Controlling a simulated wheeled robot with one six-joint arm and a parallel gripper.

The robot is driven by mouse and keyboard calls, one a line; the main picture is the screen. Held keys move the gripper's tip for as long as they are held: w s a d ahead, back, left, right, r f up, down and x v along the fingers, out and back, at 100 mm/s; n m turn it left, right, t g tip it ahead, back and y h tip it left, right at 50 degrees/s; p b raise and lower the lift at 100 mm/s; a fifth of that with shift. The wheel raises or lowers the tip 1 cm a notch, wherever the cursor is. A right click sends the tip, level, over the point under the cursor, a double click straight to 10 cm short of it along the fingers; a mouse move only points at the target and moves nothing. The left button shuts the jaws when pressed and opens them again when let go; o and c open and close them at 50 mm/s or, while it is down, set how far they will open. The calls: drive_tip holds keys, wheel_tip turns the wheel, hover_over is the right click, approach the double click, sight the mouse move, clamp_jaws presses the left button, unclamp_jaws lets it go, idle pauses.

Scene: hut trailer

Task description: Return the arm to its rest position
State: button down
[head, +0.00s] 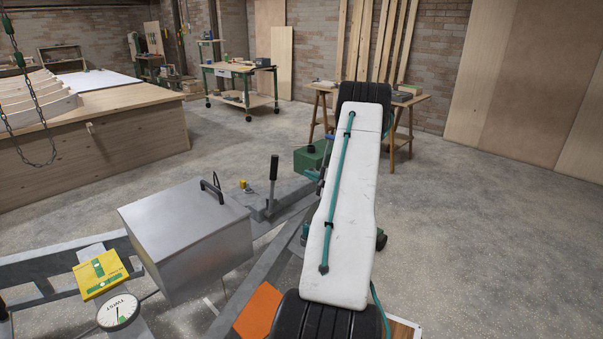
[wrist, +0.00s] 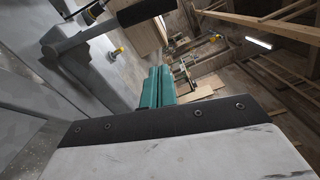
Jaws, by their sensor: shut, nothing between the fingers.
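My arm (head: 345,200) shows in the head view as a white link with black joints and a teal hose, stretched across the right of centre. My gripper (wrist: 158,73) shows in the wrist view as two teal fingers lying together, shut and empty. No object touches the fingertips there. In the head view the fingers cannot be made out clearly; the arm covers part of that area.
A grey metal box (head: 187,238) with a black handle stands left of my arm on a metal frame. A black-gripped lever (head: 273,170) rises beside it. A yellow level (head: 101,273) and a round dial (head: 118,311) are lower left. Open concrete floor (head: 480,200) lies right.

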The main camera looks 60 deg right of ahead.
drive_tip(key=shift+s+a, duration=0.1)
drive_tip(key=shift+s, duration=0.4)
idle(0.3)
drive_tip(key=a+f+g+y, duration=0.1)
drive_tip(key=a+f+y, duration=0.25)
drive_tip(key=a, duration=0.35)
drive_tip(key=w+a+r+n+g+y, duration=0.1)
drive_tip(key=a+r+n+g+y, duration=0.3)
drive_tip(key=a, duration=0.7)
drive_tip(key=w+a+r+n+g+y, duration=0.15)
drive_tip(key=a+r+g, duration=0.3)
drive_tip(key=a, duration=0.65)
drive_tip(key=a+r+n+g+y, duration=0.35)
drive_tip(key=a+r, duration=0.25)
drive_tip(key=a, duration=0.5)
drive_tip(key=s+a+r+n+g+h, duration=0.1)
drive_tip(key=s+a+r+n, duration=0.3)
drive_tip(key=a, duration=0.4)
drive_tip(key=s+a+r+n+g+h, duration=0.1)
drive_tip(key=s+a+r+n+h, duration=0.3)
drive_tip(key=s+a, duration=0.3)
drive_tip(key=s+a+r+n+g+h, duration=0.1)
drive_tip(key=s+a+r+n+h, duration=0.2)
drive_tip(key=a, duration=0.6)
drive_tip(key=s+r+n, duration=0.1)
drive_tip(key=s+n, duration=0.1)
drive_tip(key=n, duration=0.1)
drive_tip(key=shift+s+a+n, duration=0.3)
drive_tip(key=shift+s+a, duration=0.05)
drive_tip(key=shift+s, duration=0.05)
